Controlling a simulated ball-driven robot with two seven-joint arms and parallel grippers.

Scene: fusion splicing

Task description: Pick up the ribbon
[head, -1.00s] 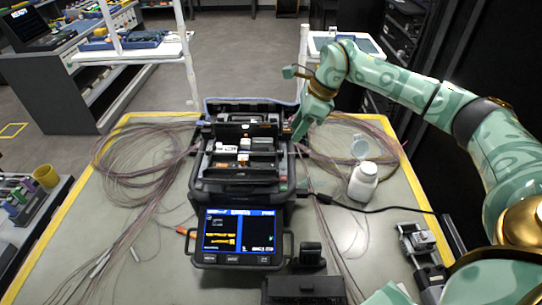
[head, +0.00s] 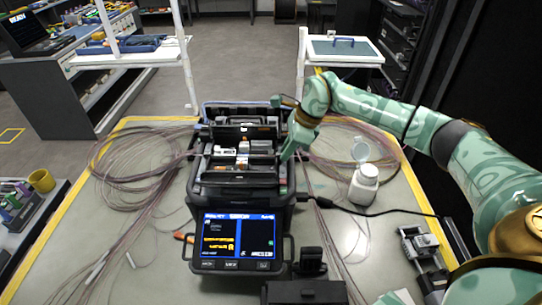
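The fibre ribbon shows as thin reddish-brown strands, coiled on the table to the left (head: 125,165) and right (head: 345,150) of the black fusion splicer (head: 240,190). The strands run up to both sides of the splicer, whose lid is open and whose screen is lit. My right gripper (head: 287,152) points down at the splicer's right side, close to where the right strands meet it. Its fingertips are small and partly hidden, so I cannot tell whether they hold a strand. My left gripper is not in view.
A small metal device (head: 418,243) sits at the right, with a black cable nearby. A black box (head: 303,292) lies at the front.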

